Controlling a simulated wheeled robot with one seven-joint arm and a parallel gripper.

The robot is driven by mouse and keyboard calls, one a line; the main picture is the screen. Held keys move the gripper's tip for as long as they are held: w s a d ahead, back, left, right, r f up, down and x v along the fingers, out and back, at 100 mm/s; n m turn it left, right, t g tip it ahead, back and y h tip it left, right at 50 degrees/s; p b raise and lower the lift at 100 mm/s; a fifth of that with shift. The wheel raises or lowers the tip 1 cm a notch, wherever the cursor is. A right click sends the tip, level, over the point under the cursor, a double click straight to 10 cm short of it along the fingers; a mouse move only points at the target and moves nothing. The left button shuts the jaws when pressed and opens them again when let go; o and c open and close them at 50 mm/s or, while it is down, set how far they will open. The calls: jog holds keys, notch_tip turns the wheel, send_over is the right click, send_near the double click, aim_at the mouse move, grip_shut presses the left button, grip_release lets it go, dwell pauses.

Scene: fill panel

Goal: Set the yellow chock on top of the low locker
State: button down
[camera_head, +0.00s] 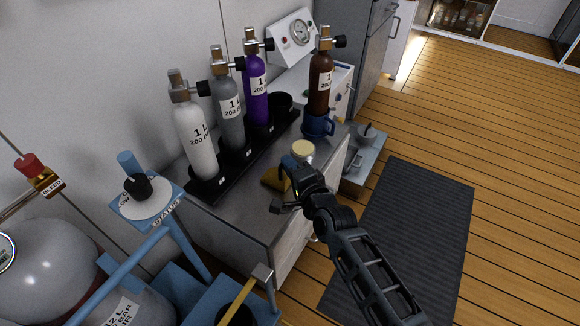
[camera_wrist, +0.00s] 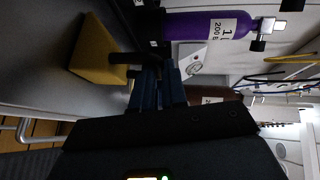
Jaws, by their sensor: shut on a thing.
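The yellow chock (camera_head: 272,181) is a wedge at the tips of my gripper (camera_head: 284,187), low over the front part of the low locker's grey top (camera_head: 235,212). My gripper is shut on the chock; its own body hides part of the hold. In the wrist view the chock (camera_wrist: 98,63) shows to the left of the dark fingers (camera_wrist: 148,75), against the grey top. I cannot tell whether the chock touches the top or hangs just above it.
White, grey and purple cylinders (camera_head: 257,92) stand in a black rack behind the chock. A brown cylinder (camera_head: 322,82) stands in a blue holder to the right, near a pale-lidded jar (camera_head: 303,149). A blue frame (camera_head: 185,235) is at the left; a dark mat (camera_head: 415,230) lies right.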

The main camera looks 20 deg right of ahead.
jog(key=c, duration=1.1)
grip_release()
jog(key=shift+f, duration=0.1)
jog(key=shift+c, duration=0.2)
jog(key=s+r+p, duration=0.1)
jog(key=s+r, duration=0.1)
jog(key=s, duration=0.9)
jog(key=shift+s+d+r, duration=0.15)
jog(key=shift+s+d, duration=0.15)
jog(key=shift+s, duration=0.1)
